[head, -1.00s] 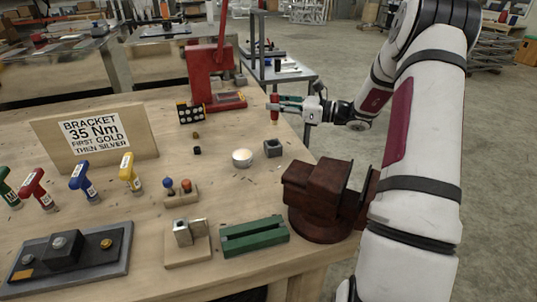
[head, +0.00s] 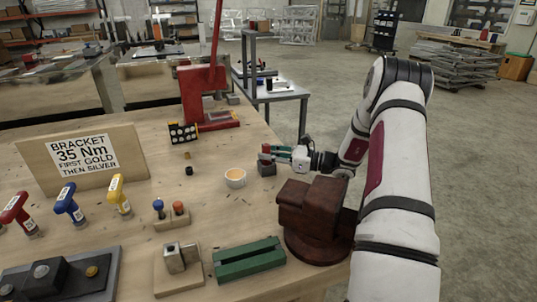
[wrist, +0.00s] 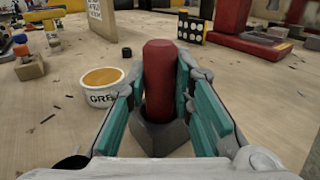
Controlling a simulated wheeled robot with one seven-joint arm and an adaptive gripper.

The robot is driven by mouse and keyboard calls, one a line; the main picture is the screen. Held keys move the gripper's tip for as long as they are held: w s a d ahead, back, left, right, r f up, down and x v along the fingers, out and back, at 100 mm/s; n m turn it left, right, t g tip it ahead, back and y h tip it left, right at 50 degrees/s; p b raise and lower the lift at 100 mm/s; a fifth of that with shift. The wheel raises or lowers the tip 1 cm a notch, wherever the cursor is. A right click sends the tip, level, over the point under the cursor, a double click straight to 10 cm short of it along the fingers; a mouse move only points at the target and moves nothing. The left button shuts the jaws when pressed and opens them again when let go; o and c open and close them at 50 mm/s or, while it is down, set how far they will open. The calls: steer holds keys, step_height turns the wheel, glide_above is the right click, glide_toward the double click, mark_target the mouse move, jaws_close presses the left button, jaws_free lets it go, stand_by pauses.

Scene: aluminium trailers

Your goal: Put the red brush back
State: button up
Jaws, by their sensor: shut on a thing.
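The red brush (wrist: 160,78) stands upright between the teal fingers of my gripper (head: 272,151) in the wrist view. Its red top also shows at the fingertips in the head view (head: 265,149). My gripper is shut on it. The small dark grey holder (wrist: 158,142) is directly below the brush, and the brush's lower end is down at or inside it; the bristles are hidden. The holder sits on the wooden bench near its right edge in the head view (head: 267,169).
A white cup of orange-tan grease (wrist: 104,94) stands just left of the holder. The dark red vise (head: 310,205) is in front of my gripper. A red press (head: 205,100) stands behind. A bracket sign (head: 83,150) and several coloured-handled tools are at left.

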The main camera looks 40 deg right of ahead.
steer(key=shift+f, duration=0.15)
steer(key=o, duration=0.9)
